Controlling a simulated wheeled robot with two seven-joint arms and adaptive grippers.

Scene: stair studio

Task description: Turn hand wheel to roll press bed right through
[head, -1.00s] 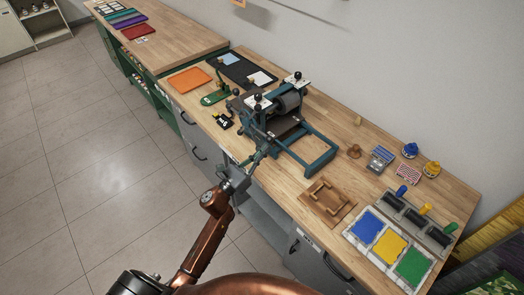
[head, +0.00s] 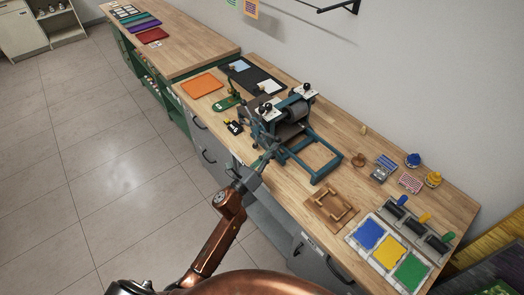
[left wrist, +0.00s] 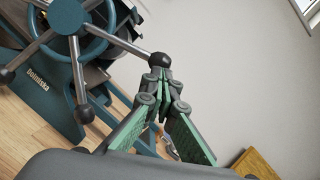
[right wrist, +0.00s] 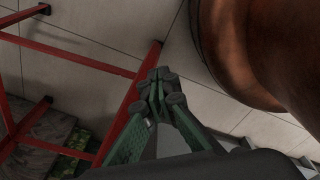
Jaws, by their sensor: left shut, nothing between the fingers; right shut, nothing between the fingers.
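The press stands on the wooden bench in the head view, with its grey roller (head: 291,111) between dark teal sides. Its teal bed rails (head: 325,173) reach out to the right, and a dark bed plate (head: 287,131) lies near the roller. The hand wheel (left wrist: 70,17) is on the press's near side, with spokes ending in black knobs (left wrist: 163,60). My left gripper (left wrist: 160,78) is shut and empty, its tips close by one knob; I cannot tell if they touch. My right gripper (right wrist: 160,78) is shut and empty, away from the bench, above the floor.
A wooden rack (head: 331,206) lies right of the rails, before a tray of blue, yellow and green ink (head: 369,234). An orange sheet (head: 202,85) lies left of the press. In the right wrist view a red frame (right wrist: 132,98) stands near my right gripper.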

